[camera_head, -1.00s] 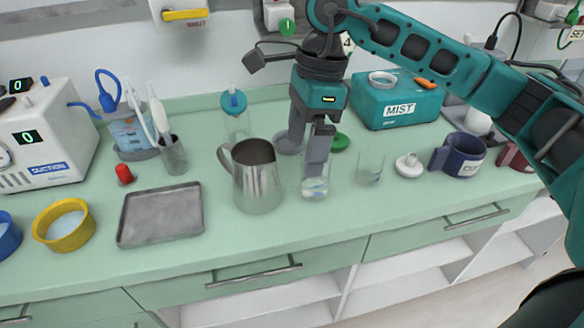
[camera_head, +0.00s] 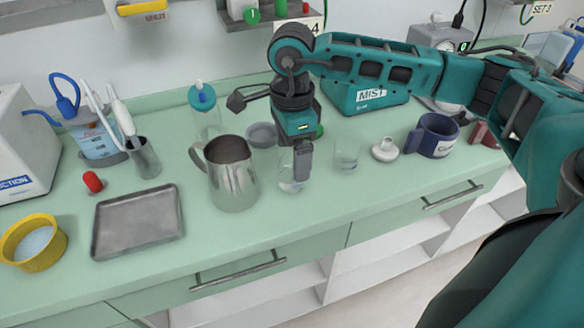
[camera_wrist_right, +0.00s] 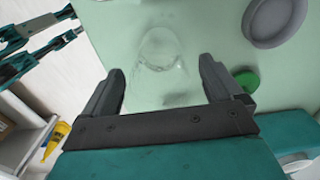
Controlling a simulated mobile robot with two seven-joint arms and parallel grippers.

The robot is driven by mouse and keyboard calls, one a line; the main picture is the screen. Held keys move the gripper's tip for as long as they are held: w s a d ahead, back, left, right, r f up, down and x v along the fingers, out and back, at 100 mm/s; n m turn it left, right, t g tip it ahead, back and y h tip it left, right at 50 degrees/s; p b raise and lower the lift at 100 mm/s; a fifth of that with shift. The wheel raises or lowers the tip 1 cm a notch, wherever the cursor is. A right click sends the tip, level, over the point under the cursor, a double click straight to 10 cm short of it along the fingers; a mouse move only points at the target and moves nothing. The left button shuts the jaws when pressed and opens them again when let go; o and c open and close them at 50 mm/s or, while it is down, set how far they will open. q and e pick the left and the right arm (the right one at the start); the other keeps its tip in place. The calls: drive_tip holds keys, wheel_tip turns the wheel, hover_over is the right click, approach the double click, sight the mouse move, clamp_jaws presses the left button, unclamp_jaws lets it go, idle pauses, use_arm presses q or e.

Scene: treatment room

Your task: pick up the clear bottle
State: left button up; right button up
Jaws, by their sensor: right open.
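A small clear vessel (camera_head: 290,184), which I take as the clear bottle, stands on the green counter right of the steel jug. My right gripper (camera_head: 300,168) is over it, and a finger hides part of it in the head view. In the right wrist view, the clear vessel (camera_wrist_right: 162,55) shows faintly between and ahead of the spread fingers of the right gripper (camera_wrist_right: 163,85). The gripper is open and not closed on it. Its exact outline is hard to see. My left gripper cannot be made out.
The steel jug (camera_head: 232,180) stands close on the left. A clear glass (camera_head: 346,157) and a white knobbed item (camera_head: 384,150) stand on the right. A grey dish (camera_head: 262,134) and teal-topped container (camera_head: 203,105) are behind. A metal tray (camera_head: 138,222) lies at left.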

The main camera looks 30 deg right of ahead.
drive_tip(key=shift+f, duration=1.2)
drive_tip(key=c, duration=1.2)
drive_tip(key=shift+r, duration=0.15)
wheel_tip(320, 180, up, 19)
drive_tip(key=shift+r+p, duration=0.1)
drive_tip(key=shift+p, duration=0.25)
drive_tip(key=shift+c, duration=0.2)
drive_tip(key=shift+w, duration=0.1)
